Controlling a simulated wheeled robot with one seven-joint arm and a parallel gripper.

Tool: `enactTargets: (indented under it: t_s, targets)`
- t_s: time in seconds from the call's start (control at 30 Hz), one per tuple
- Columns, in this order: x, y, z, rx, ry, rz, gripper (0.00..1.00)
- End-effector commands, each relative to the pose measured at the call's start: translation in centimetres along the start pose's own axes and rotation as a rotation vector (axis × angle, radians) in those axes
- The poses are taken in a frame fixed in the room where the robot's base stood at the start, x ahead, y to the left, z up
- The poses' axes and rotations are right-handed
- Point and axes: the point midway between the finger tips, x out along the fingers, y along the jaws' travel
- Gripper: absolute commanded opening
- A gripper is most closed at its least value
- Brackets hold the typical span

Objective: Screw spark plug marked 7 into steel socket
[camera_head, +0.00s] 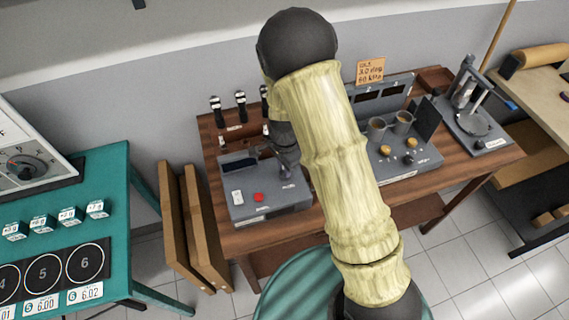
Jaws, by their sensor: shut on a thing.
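My arm crosses the middle of the head camera view and hides much of the bench behind it. The dark end of my arm with my gripper (286,158) partly shows at the left edge of the pale arm link, over the grey unit (262,205) with a red button. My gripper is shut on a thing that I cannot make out. Several slim black-and-white pieces (216,108) stand upright at the back left of the bench. Their marks are too small to read, so I cannot tell which is marked 7. I cannot make out the steel socket.
The wooden bench (222,160) also holds a grey panel (412,165) with cups and knobs, and a press-like stand (480,130) at right. A teal table (118,230) with small labelled boxes is at left. Brown boards (190,230) lean between them.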

Motion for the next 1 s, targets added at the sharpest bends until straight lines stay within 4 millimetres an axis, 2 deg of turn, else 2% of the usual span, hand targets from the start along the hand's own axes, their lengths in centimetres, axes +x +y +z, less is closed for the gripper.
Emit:
enactTargets:
  t_s: [0.27,0.3,0.4,1.0]
  targets:
    - [-0.09,-0.11,-0.03,0.023,0.001,-0.003,0.0]
    - [-0.09,-0.11,-0.03,0.023,0.001,-0.003,0.27]
    - [-0.07,-0.08,-0.03,0.022,0.001,-0.003,0.45]
    - [-0.01,-0.02,0.0,0.021,0.0,0.0,0.45]
